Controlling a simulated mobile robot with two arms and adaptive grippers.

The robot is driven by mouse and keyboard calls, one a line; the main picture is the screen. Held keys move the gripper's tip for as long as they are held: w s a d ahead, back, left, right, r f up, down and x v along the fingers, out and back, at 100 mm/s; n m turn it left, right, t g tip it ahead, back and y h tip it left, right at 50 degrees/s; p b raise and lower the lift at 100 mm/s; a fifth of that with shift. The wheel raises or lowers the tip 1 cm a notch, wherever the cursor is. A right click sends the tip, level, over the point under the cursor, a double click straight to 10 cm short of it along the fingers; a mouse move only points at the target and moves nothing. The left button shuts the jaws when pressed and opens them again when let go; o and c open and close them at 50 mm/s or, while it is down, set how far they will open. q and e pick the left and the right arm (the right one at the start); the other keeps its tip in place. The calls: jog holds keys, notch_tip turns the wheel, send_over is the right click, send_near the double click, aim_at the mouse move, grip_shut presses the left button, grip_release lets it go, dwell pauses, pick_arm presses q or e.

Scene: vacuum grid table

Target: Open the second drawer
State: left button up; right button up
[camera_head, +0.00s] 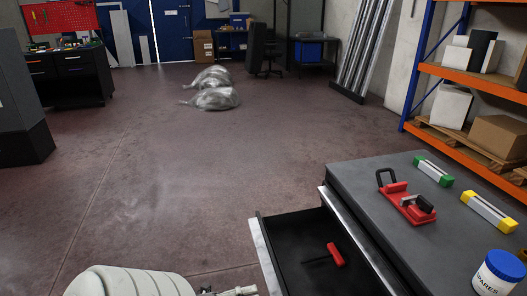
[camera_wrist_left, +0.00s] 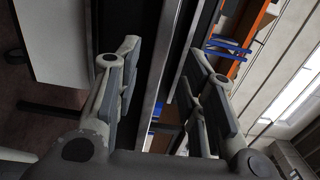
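A grey-topped drawer cabinet (camera_head: 362,187) stands at the lower right of the head view. One drawer (camera_head: 300,233) is pulled out to the left, with a pale front edge and black inside; a red-handled tool (camera_head: 335,255) lies in it. A silver strip (camera_head: 355,240) runs along the cabinet edge above it. I cannot tell this drawer's number. My left gripper (camera_head: 238,291) shows only partly at the bottom edge, beside the drawer front. In the left wrist view the left gripper (camera_wrist_left: 163,52) has its fingers apart, with a pale metal edge (camera_wrist_left: 158,75) showing between them. My right gripper is out of view.
On the cabinet top are a red clamp-like tool (camera_head: 406,204), green-ended (camera_head: 433,171) and yellow-ended (camera_head: 489,211) bars, and a blue-lidded jar (camera_head: 498,274). An orange shelf rack (camera_head: 470,80) stands at right. Floor left of the drawer is clear.

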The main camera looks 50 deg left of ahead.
pick_arm(q)
jog(key=v, duration=0.7)
dwell(0.4)
